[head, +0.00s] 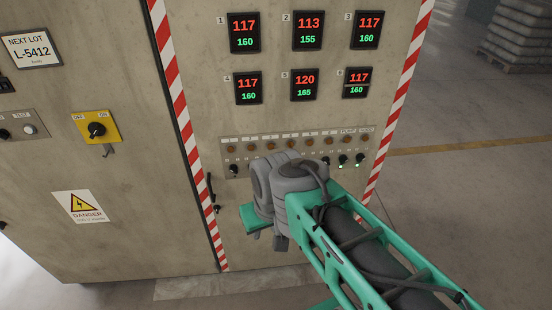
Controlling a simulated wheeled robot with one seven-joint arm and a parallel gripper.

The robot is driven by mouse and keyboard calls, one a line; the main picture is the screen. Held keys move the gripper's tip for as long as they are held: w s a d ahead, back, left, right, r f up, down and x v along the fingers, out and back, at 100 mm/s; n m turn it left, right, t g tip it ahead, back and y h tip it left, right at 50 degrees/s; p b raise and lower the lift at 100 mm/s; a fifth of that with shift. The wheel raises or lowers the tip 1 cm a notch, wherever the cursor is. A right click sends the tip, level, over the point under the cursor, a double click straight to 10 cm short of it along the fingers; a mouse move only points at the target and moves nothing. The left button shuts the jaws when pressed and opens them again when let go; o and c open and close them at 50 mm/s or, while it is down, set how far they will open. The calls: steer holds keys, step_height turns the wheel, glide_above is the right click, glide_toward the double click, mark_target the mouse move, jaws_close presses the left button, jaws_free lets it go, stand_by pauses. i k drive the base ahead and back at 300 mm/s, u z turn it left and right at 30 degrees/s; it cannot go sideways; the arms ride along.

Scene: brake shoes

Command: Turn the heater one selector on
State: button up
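The heater one selector (234,169) is the small black knob at the left end of the selector row on the cabinet panel (229,143). Its pointer is too small to read for certain. An amber lamp (233,148) sits above it. My gripper (264,232) is at the end of my arm, in front of the cabinet, below and right of this knob. My grey wrist hides most of the gripper and the middle selectors. I cannot make out the fingertips or whether they hold anything. The gripper looks apart from the knob.
Two selectors (351,160) show at the row's right end, with green marks near them. Several temperature displays (308,31) are above the panel. A yellow-plated ON/OFF switch (97,129) is at left. A black door handle (212,192) is left of my wrist. Open floor lies right of the cabinet.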

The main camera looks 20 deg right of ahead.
mark_target(233, 168)
steer(key=u, duration=0.5)
steer(key=k, duration=1.25)
steer(key=u, duration=1.1)
steer(key=i, duration=1.4)
steer(key=z, duration=0.5)
